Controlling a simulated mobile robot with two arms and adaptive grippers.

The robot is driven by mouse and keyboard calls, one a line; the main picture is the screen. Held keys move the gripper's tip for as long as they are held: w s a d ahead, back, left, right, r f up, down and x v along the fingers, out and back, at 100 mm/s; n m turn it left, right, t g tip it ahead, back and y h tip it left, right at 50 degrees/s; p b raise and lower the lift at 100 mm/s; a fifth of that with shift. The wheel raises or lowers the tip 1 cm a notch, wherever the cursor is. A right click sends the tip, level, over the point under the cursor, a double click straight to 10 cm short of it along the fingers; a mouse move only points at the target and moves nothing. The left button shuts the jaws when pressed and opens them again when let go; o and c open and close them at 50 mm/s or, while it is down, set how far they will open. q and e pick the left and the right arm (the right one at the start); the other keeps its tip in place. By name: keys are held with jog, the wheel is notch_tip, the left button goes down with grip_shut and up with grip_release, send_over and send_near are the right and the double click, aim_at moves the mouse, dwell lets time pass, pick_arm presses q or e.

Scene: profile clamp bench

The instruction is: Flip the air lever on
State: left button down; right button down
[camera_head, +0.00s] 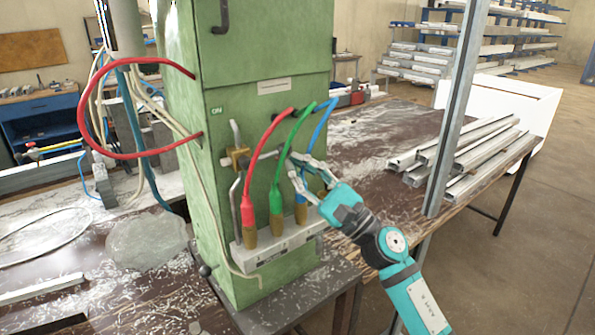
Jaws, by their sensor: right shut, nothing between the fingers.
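The green machine cabinet (190,100) stands at the middle of the head view. On its front is a brass valve (237,159) with a grey lever-like bar (235,132) rising from it, close to upright and slightly tilted. A small ON label (216,111) sits above and left of the valve. My right gripper (291,165) is shut and empty, in front of the cabinet and to the right of the valve, apart from it. It overlaps the blue hose in the picture; I cannot tell whether they touch. My left gripper is not in view.
Red (248,180), green (277,170) and blue hoses (321,125) run down to fittings on a light manifold block (280,247) below the valve. A vertical metal profile (457,110) stands at right. Metal profiles (465,155) lie on the bench behind.

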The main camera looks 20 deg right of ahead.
jog(key=s+a+r+n+g+h+b, duration=0.1)
jog(key=a+r+n+g, duration=0.1)
jog(key=r+n+g, duration=0.3)
jog(key=s+a+r+n+g+h+b, duration=0.1)
jog(key=a+r+n+g+h, duration=0.1)
jog(key=r+n, duration=0.5)
jog(key=shift+a+r+n+g, duration=0.4)
jog(key=shift+a+n+g, duration=0.7)
jog(key=shift+n, duration=1.8)
jog(key=shift+d+g, duration=0.3)
jog(key=shift+d, duration=0.05)
